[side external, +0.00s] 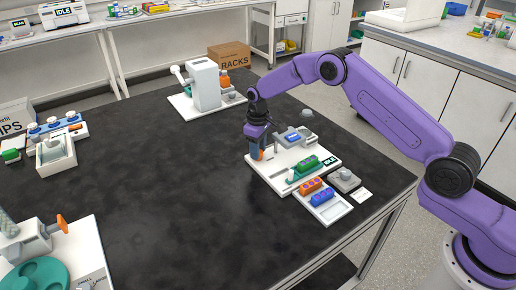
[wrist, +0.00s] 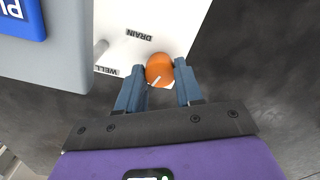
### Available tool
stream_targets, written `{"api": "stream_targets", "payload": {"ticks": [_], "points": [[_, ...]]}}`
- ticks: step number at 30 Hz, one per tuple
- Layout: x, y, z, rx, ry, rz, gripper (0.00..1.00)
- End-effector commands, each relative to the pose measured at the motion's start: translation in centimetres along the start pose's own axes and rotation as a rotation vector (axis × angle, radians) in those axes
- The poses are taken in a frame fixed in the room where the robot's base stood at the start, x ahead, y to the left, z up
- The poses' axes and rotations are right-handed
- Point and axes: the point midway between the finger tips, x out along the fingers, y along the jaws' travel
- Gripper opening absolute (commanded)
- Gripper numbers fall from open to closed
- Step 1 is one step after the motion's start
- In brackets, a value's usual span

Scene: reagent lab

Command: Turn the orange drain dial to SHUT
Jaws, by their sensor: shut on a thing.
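The orange drain dial (wrist: 159,66) stands on a white plate (wrist: 170,22) in the wrist view. My gripper (wrist: 159,73) is shut on the dial, one blue finger on each side of it. A pale pointer mark shows on the dial's lower part. The words DRAIN and WELL show upside down on the plate; I see no SHUT label. In the side external view my gripper (side external: 257,153) is down at the plate's left corner and largely hides the dial.
Beside the dial, a grey block (wrist: 42,62) with a blue label fills the wrist view's left.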

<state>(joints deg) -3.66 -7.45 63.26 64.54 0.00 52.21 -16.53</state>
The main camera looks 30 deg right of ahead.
Motion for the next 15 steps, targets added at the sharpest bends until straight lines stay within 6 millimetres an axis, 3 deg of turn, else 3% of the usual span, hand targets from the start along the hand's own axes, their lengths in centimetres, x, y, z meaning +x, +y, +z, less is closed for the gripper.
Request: {"api": "stream_targets", "payload": {"ticks": [15], "points": [[-0.05,-0.01,-0.02,-0.286,0.0,0.0,0.05]]}}
